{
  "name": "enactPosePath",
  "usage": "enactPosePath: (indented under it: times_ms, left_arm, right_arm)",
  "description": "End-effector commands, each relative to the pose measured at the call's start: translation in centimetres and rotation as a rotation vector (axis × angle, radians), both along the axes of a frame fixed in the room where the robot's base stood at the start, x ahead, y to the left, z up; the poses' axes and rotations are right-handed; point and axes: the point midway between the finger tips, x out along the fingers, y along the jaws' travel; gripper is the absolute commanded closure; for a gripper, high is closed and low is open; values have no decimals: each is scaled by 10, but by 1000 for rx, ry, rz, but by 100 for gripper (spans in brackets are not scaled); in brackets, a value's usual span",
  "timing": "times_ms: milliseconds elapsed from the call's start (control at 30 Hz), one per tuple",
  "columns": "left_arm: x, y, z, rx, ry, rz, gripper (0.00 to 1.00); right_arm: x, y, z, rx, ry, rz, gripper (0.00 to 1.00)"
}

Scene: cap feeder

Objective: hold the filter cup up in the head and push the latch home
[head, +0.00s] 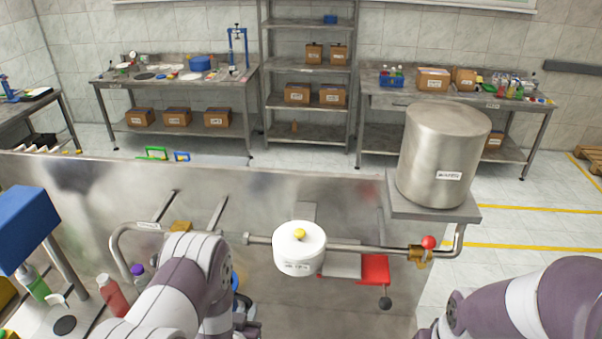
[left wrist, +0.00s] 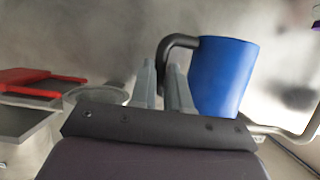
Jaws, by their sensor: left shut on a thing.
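The blue filter cup (left wrist: 222,75) stands roughly upright in the left wrist view, its dark handle (left wrist: 178,42) on its left side. My left gripper (left wrist: 164,75) is shut on that handle. In the head view my left arm hides most of the gripper and cup; a sliver of blue (head: 235,281) shows beside the arm. The round white head (head: 299,252) with a yellow knob hangs on a pipe, apart from the cup. I cannot tell which part is the latch. My right gripper is out of the head view; only its arm shows at lower right.
A red plate (head: 374,268) is right of the head, with a black knob (head: 385,303) below. A red ball handle (head: 428,242) sits on the pipe. A large steel tank (head: 444,155) stands at right. Bottles, including a red one (head: 113,296), stand at left.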

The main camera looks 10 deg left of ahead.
Motion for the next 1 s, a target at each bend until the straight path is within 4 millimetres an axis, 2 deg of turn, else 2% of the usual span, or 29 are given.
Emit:
enactPosePath:
  times_ms: [233, 267, 400, 567, 767, 1000]
  left_arm:
    - [1, 1, -3, 0, -4, 2, 100]
    - [1, 5, -3, -2, -2, 12, 100]
    - [9, 19, -11, -3, -6, 47, 100]
    - [17, 22, -13, -5, -8, 18, 100]
    - [20, 7, -17, -6, -6, -117, 100]
    - [8, -27, -21, -7, -5, -380, 100]
  right_arm:
    - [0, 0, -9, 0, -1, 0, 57]
    - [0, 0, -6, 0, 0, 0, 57]
    - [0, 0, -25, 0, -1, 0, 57]
    - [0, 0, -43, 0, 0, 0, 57]
    - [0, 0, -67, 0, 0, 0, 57]
    - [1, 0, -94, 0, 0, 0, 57]
